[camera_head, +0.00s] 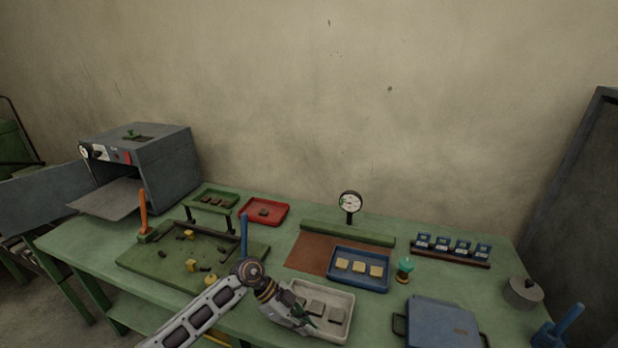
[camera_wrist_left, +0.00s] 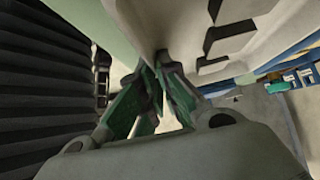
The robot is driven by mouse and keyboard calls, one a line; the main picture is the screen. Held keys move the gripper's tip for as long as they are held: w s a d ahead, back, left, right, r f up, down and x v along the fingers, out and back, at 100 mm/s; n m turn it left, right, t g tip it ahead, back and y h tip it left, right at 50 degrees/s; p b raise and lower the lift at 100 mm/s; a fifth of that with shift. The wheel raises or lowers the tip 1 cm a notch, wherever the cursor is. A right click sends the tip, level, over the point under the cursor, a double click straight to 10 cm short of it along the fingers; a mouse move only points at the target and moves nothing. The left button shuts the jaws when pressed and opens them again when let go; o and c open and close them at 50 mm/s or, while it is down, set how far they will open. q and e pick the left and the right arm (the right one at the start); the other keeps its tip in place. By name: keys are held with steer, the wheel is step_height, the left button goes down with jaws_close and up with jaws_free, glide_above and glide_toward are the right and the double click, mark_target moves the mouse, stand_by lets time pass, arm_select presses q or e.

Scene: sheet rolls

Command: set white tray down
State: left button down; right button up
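The white tray (camera_head: 342,297) is at the front middle of the green table, with several grey square pieces in it. In the left wrist view the tray (camera_wrist_left: 200,18) fills the top, its wall running down to the fingertips. My left gripper (camera_head: 306,315) is at the tray's left front side. Its green fingers also show in the left wrist view (camera_wrist_left: 160,72), closed together on the tray's rim. Whether the tray's underside touches the table cannot be told. My right gripper is not in view.
A blue tray (camera_head: 360,284) with yellow squares lies just behind the white tray. A green board (camera_head: 165,262) is to the left, a blue lidded box (camera_head: 443,323) to the right. Bare table lies right of the white tray.

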arm_select(q)
steer(key=shift+w+a+r, duration=0.15)
steer(key=shift+a+r, duration=0.1)
steer(key=shift+a, duration=0.2)
steer(key=shift+w+a+r, duration=0.15)
steer(key=shift+a+r, duration=0.05)
steer(key=shift+a, duration=0.25)
steer(key=shift+b+v, duration=0.3)
steer(key=shift+v, duration=1)
steer(key=shift+d+r, duration=0.1)
